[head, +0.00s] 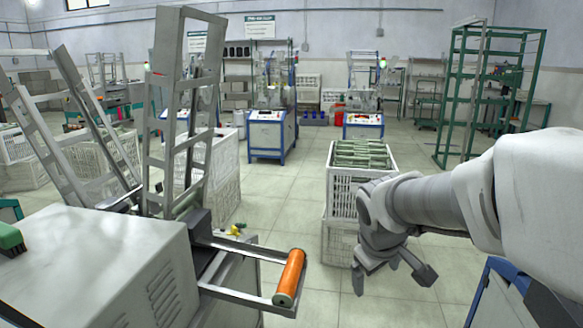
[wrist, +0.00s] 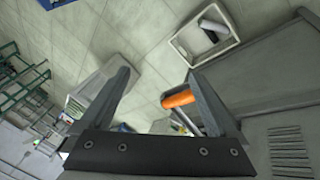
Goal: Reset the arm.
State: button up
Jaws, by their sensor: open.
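My gripper (head: 392,273) hangs from my arm on the right side of the head view, with its fingers pointing down. Its fingers are spread apart and nothing is held between them. In the wrist view the two dark fingers (wrist: 157,75) frame empty space. An orange bobbin (head: 290,278) lies across the end of a metal bracket on the grey machine at lower left. My gripper is to the right of it and apart from it. The orange bobbin also shows beyond the right finger side in the wrist view (wrist: 178,98).
The grey machine (head: 110,265) with upright ladder-like racks (head: 180,120) fills the left. A white crate of green bobbins (head: 345,190) stands beyond my gripper. A green shelf frame (head: 490,95) and blue-based machines (head: 268,132) stand farther back. Open tiled floor lies between.

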jog(key=s+a+r+m+y, duration=0.1)
jog(key=s+r+m, duration=0.15)
jog(key=s, duration=0.65)
jog(key=s+a+r+m+y, duration=0.1)
jog(key=s+m, duration=0.2)
jog(key=s, duration=0.7)
notch_tip(320, 180, up, 16)
jog(key=p, duration=1.6)
jog(key=shift+w+f+t, duration=0.15)
jog(key=shift+t, duration=0.15)
